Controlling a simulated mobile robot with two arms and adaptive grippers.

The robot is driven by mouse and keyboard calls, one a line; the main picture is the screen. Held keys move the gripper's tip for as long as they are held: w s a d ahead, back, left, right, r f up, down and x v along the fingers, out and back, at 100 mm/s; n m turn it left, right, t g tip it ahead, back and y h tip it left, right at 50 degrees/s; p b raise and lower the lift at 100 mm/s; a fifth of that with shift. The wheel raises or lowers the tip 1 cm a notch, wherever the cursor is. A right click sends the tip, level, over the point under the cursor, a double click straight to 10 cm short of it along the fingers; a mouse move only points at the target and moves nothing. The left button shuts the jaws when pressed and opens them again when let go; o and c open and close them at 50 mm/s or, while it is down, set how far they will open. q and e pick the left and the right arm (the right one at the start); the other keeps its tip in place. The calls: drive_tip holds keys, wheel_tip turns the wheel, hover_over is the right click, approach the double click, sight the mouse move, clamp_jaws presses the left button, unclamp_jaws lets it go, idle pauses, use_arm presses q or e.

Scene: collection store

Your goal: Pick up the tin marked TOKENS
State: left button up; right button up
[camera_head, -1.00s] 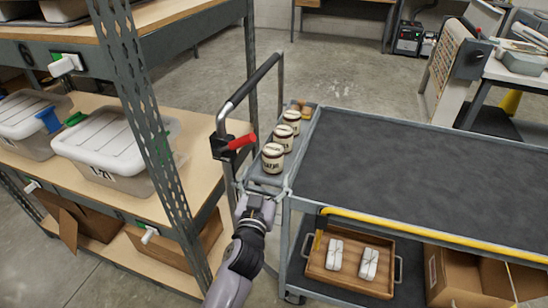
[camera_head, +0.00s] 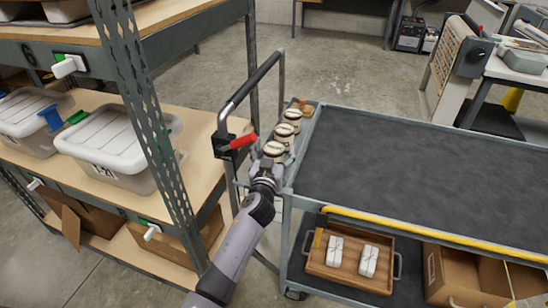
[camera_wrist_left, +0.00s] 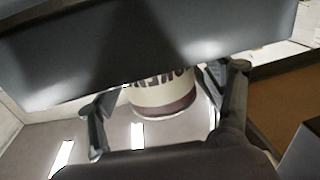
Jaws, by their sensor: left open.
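Three cream tins with dark bands stand in a row in the grey tray (camera_head: 299,152) at the cart's handle end. My left gripper (camera_head: 267,171) is at the nearest tin (camera_head: 274,149) and hides its lower part. In the left wrist view this tin (camera_wrist_left: 163,97) shows part of dark lettering that reads like "OKEN", fitting TOKENS. The open fingers of my left gripper (camera_wrist_left: 163,100) stand on either side of it, with gaps visible. The middle tin (camera_head: 284,132) and the far tin (camera_head: 293,117) stand behind. My right gripper is not in view.
The cart's upright handle (camera_head: 250,85) and a red lever (camera_head: 243,141) stand close left of the tins. The cart's dark top (camera_head: 420,165) is clear. A wooden tray (camera_head: 325,263) with white packages sits below. A shelf rack with lidded bins (camera_head: 110,145) stands at left.

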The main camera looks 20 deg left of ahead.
use_arm(q)
drive_tip(key=c, duration=1.4)
drive_tip(key=shift+c, duration=0.8)
drive_tip(key=shift+r, duration=0.1)
